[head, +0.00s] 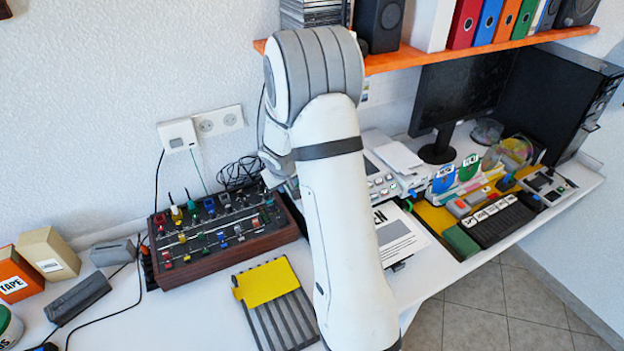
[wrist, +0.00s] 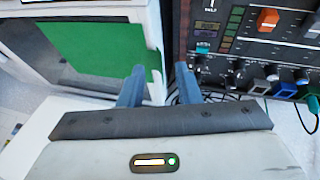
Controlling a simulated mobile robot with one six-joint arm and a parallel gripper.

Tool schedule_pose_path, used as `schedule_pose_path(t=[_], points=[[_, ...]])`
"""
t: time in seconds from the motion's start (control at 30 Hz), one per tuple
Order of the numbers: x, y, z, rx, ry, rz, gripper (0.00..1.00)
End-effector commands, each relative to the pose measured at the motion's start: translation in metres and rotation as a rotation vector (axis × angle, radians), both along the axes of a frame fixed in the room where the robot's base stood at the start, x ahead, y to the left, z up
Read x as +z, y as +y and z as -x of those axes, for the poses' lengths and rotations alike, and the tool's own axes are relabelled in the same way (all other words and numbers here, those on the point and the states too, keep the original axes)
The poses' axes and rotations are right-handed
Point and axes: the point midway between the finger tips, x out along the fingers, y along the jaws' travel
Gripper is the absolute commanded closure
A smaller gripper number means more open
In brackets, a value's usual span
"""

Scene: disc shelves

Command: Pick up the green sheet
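The green sheet (wrist: 95,50) shows in the wrist view at upper left. It lies against a white-framed thing (wrist: 125,12) and has a small tab at its lower right corner. My gripper (wrist: 160,78) is open, with its two blue-grey fingers apart. The left finger overlaps the sheet's right part in the picture, and the right finger is beyond its right edge. I cannot tell whether either finger touches it. In the head view my arm hides the gripper, and I cannot make out this sheet for certain.
A knobbed mixer (head: 220,233) stands left of my arm; a control panel (wrist: 255,50) shows close right of the fingers. A yellow sheet (head: 265,283) lies on a slotted rack (head: 283,325). Green (head: 468,167) and blue (head: 443,180) cards stand at right. An orange shelf (head: 400,60) hangs above.

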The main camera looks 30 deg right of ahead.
Motion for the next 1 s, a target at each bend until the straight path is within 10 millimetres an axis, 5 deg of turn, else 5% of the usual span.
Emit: schedule_pose_path(t=[0.37,0.77,1.0], points=[[-0.0150,-0.0038,-0.0060,0.000,-0.001,0.000,0.70],[-0.0150,-0.0041,-0.0057,0.000,0.000,0.000,1.00],[-0.0150,-0.0044,-0.0055,-0.001,0.000,0.000,1.00]])
